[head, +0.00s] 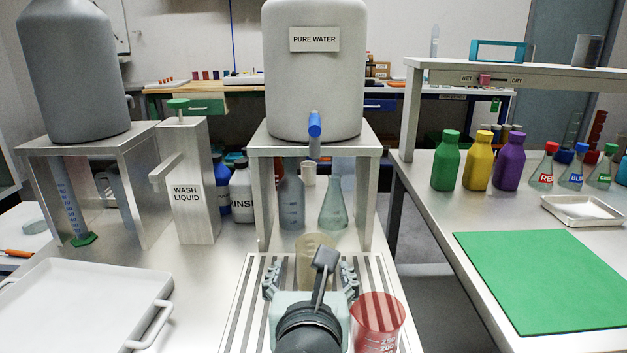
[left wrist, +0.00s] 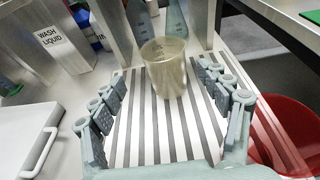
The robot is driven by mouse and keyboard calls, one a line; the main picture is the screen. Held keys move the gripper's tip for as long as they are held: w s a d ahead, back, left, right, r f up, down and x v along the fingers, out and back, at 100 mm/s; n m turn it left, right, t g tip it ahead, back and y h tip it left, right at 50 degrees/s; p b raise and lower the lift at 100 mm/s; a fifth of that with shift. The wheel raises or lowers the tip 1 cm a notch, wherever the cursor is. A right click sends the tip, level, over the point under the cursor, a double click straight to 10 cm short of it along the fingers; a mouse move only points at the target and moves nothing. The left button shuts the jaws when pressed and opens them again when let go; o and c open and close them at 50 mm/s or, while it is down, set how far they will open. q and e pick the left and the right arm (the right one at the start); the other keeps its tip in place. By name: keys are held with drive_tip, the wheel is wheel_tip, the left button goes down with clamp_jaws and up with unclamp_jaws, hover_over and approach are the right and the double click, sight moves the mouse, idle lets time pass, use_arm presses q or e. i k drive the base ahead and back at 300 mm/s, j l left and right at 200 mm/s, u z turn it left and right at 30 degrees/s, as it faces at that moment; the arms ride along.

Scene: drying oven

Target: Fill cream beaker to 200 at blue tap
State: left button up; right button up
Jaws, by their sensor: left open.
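The cream beaker (head: 316,256) stands upright on the slatted drain rack, below and in front of the blue tap (head: 314,125) of the pure water tank (head: 313,75). It also shows in the left wrist view (left wrist: 164,68), where it looks empty, though I cannot be sure. My left gripper (head: 311,272) is open, its fingers spread on both sides of the line to the beaker. In the left wrist view the open fingers (left wrist: 172,100) lie nearer than the beaker, with nothing between them. Part of the beaker is hidden behind my arm in the head view. My right gripper is not in view.
A red beaker (head: 377,322) stands right of my left gripper. The tank's metal stand (head: 264,200) rises behind the rack (head: 243,310), with flasks beneath. A wash liquid dispenser (head: 187,190) and white tray (head: 75,305) are at left. A green mat (head: 540,280) lies right.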

sight(315, 123)
drive_tip(key=k+j, duration=0.25)
drive_tip(key=k, duration=0.2)
drive_tip(key=k+j, duration=0.3)
drive_tip(key=k, duration=0.1)
